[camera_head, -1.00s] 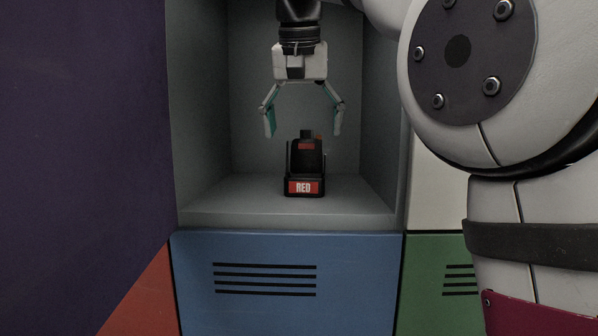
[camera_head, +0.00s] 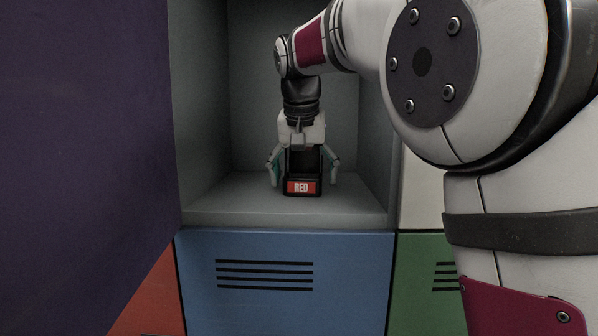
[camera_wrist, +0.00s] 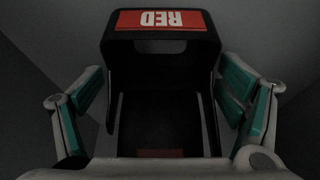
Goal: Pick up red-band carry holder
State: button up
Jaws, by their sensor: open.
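The red-band carry holder (camera_head: 302,187) is a black holder with a red label reading RED on its front. It stands upright on the floor of the open grey compartment. My gripper (camera_head: 303,172) is open and points down over it, with one finger on each side of the holder. In the wrist view the holder (camera_wrist: 160,75) lies between the green-padded fingers of my gripper (camera_wrist: 165,108), and gaps show beside it. The holder's upper part is hidden by my gripper in the head view.
The compartment (camera_head: 230,212) has close side walls and a back wall around my arm. A blue locker door (camera_head: 290,310) with slots is below, and a green door (camera_head: 420,285) is to its right. A dark purple panel (camera_head: 80,130) stands at the left.

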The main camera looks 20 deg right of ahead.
jog(key=shift+c, duration=0.6)
jog(key=c, duration=1.2)
jog(key=shift+r, duration=0.1)
